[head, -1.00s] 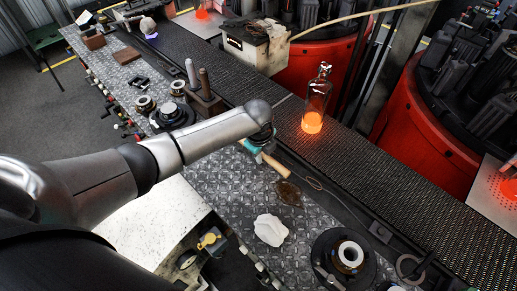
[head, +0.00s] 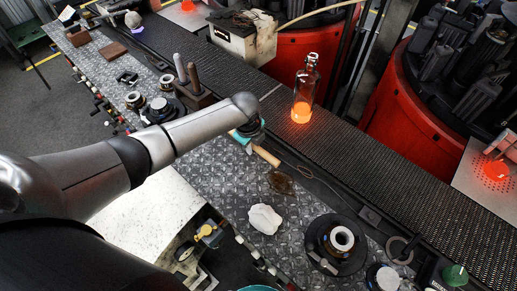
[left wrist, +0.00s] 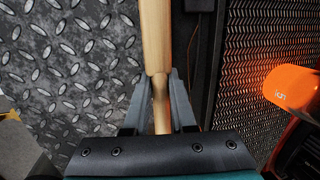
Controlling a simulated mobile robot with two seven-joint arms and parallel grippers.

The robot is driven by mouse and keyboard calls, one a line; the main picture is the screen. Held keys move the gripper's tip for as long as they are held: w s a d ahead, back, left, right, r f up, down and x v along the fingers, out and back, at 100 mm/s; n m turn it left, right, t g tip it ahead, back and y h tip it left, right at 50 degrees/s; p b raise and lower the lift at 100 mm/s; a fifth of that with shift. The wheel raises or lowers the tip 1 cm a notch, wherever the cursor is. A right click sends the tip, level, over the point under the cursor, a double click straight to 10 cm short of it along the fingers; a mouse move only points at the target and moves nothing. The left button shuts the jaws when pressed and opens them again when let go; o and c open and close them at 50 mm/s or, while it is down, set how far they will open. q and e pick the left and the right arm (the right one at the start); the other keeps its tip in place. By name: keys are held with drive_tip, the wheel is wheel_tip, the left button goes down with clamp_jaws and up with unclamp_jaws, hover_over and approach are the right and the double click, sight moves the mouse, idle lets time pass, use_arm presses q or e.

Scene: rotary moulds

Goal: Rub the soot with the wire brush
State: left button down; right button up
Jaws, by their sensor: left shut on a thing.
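My left gripper (head: 252,137) is at the belt-side edge of the tread-plate bench, near the glowing bottle. In the left wrist view its two grey fingers (left wrist: 157,98) are shut on a light wooden handle (left wrist: 156,35), taken to be the wire brush's. The handle also shows in the head view (head: 267,156), low over the plate. No bristles show in either view. A dark brown patch (head: 281,182) lies on the plate just beyond the handle's visible end; I cannot tell for sure that it is the soot. My right gripper is not in view.
A clear bottle with a glowing orange base (head: 301,113) stands on the dark conveyor (head: 345,140). A crumpled white cloth (head: 265,219) and a round black fixture (head: 336,244) are on the bench. Red rotary machines (head: 410,130) stand behind the conveyor.

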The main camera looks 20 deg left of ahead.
use_arm(q)
drive_tip(key=shift+w+a+r+b, duration=0.1)
drive_tip(key=shift+w+a+b, duration=0.25)
drive_tip(key=shift+a, duration=0.7)
drive_tip(key=shift+w+a+b, duration=0.1)
drive_tip(key=shift+w+a, duration=0.45)
drive_tip(key=shift+a, duration=0.45)
drive_tip(key=shift+w+a+b, duration=0.35)
drive_tip(key=shift+a+b, duration=0.15)
drive_tip(key=shift+a, duration=0.35)
drive_tip(key=shift+w+a+b, duration=0.35)
drive_tip(key=shift+a+b, duration=0.1)
drive_tip(key=shift+a, duration=0.4)
drive_tip(key=p+v, duration=0.2)
drive_tip(key=p, duration=0.1)
drive_tip(key=w+p+v, duration=0.1)
drive_tip(key=p+v, duration=0.2)
drive_tip(key=shift+r, duration=0.45)
drive_tip(key=p+v, duration=0.3)
drive_tip(key=shift+w+r, duration=0.15)
drive_tip(key=shift+w, duration=0.25)
